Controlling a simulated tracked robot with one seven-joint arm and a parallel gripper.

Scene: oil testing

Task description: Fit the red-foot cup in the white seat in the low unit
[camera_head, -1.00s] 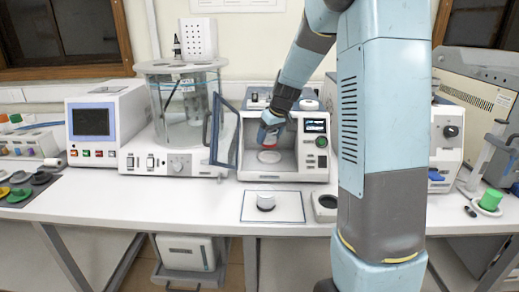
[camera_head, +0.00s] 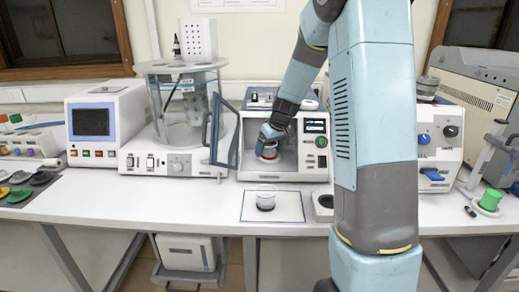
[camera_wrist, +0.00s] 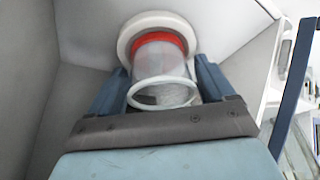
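The low unit (camera_head: 285,175) is a white box with an open chamber and its glass door (camera_head: 224,132) swung out to the left. My gripper (camera_head: 269,150) reaches down inside the chamber. In the wrist view my gripper (camera_wrist: 165,85) is shut on a clear cup (camera_wrist: 163,70), with a finger on each side. The cup's red foot (camera_wrist: 160,42) points at the round white seat (camera_wrist: 135,32) and appears to be within its ring.
The chamber walls are close around my gripper. A glass bath (camera_head: 180,105) stands at the left. The front bench strip is mostly clear.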

